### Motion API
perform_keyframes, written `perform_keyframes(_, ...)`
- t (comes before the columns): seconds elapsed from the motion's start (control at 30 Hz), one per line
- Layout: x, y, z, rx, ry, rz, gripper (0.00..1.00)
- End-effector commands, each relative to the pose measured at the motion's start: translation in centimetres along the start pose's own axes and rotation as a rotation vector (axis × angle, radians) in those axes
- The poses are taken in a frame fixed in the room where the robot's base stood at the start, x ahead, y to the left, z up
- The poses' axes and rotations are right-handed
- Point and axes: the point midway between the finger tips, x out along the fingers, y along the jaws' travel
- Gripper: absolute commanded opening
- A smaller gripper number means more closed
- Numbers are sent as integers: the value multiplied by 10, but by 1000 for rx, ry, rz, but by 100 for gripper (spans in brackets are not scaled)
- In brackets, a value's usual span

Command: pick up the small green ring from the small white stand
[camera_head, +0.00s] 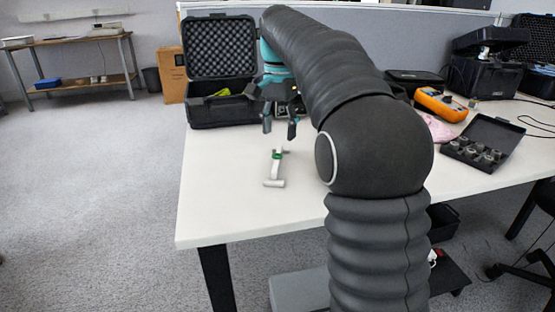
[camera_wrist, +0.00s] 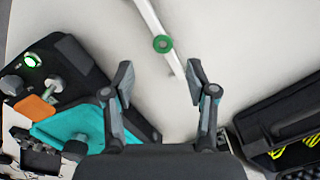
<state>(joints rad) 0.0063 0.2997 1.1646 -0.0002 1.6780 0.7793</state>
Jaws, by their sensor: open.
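The small green ring (camera_head: 278,154) is around the bar of the small white stand (camera_head: 274,183), which is on the white table. In the wrist view the green ring (camera_wrist: 162,43) shows as a round disc with a pale centre on the white stand's bar (camera_wrist: 150,17). My gripper (camera_head: 280,132) is open and empty, above the table and a little behind the stand in the head view. In the wrist view my gripper's fingertips (camera_wrist: 160,72) are spread, with the ring beyond and between them, apart from both fingers.
An open black foam-lined case (camera_head: 219,110) stands at the table's back left. In the wrist view a black device with knobs and a teal part (camera_wrist: 75,125) is left of the fingers. A black tray of small parts (camera_head: 483,142) is at right. The table around the stand is clear.

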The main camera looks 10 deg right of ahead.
Motion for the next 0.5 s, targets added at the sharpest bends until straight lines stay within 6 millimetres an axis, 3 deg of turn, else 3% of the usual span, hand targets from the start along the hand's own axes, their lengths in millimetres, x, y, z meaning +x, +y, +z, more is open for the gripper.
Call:
perform_keyframes(0.17, 11, -1, 1, 0, 0, 0, 57)
perform_keyframes(0.5, 52, -4, 3, 0, 0, 0, 57)
